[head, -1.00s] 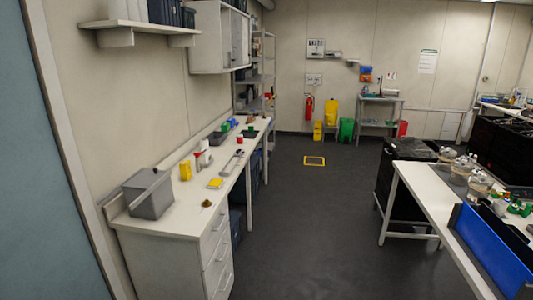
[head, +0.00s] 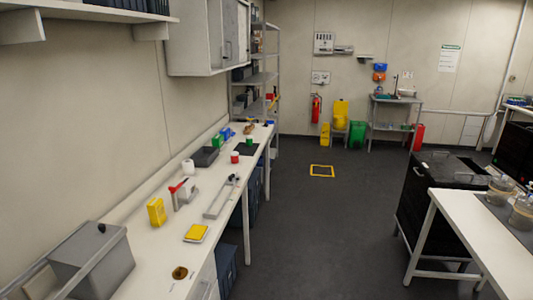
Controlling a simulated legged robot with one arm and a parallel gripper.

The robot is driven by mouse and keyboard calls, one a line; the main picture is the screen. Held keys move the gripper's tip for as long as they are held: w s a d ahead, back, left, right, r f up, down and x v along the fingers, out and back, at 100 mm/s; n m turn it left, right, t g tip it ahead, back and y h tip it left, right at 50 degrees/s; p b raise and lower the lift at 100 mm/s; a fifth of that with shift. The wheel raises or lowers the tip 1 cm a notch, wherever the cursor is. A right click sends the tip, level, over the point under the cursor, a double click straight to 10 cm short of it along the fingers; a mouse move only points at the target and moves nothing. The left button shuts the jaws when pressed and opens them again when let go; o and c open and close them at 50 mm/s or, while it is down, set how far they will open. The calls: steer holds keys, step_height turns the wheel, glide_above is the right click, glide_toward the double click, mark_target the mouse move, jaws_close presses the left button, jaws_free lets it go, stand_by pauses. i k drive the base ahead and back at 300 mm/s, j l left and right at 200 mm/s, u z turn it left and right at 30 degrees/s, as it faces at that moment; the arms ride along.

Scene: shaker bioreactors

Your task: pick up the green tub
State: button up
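A small green tub-like item (head: 249,131) stands on or beside a dark mat toward the far end of the left bench. Another small green item (head: 218,141) is next to a dark tray on the same bench. A larger green bin (head: 357,134) stands on the floor by the back wall. I cannot tell for sure which of these is the green tub. My gripper does not show in this view.
The long white bench (head: 150,245) runs along the left wall, holding a grey box (head: 92,262), a yellow container (head: 156,212) and a red cup (head: 235,157). A white table (head: 480,228) stands at right.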

mark_target(249, 139)
steer(key=i, duration=3.6)
steer(key=i+u, duration=0.2)
steer(key=i, duration=0.25)
steer(key=i+l+u, duration=0.15)
steer(key=i, duration=0.3)
